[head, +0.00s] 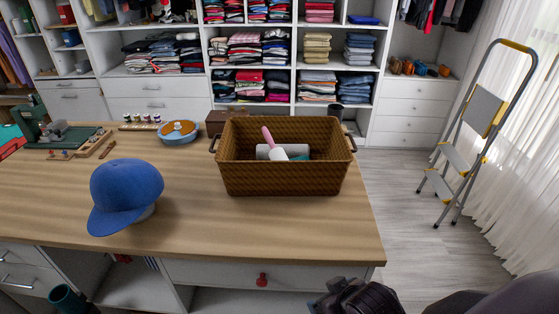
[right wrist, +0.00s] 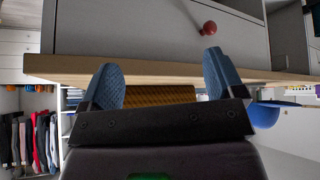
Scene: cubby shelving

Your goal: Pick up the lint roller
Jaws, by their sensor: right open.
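The lint roller (head: 268,136) has a pink handle and a white roll. It leans inside the brown woven basket (head: 285,180), handle sticking up; its lower part is partly hidden by the basket's front wall. The basket stands near the right end of the wooden table and also shows in the right wrist view (right wrist: 160,95). My right gripper (right wrist: 160,66) is open and empty, its blue fingers spread, in front of and below the table edge. In the head view only a dark part of that arm shows at the bottom. My left gripper is not in view.
A blue cap (head: 124,194) sits on the table (head: 240,225) left of the basket. A blue round dish (head: 179,133) and a green sewing machine (head: 55,128) stand farther back. A drawer with a red knob (head: 262,280) is below the tabletop. A stepladder (head: 480,120) stands right.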

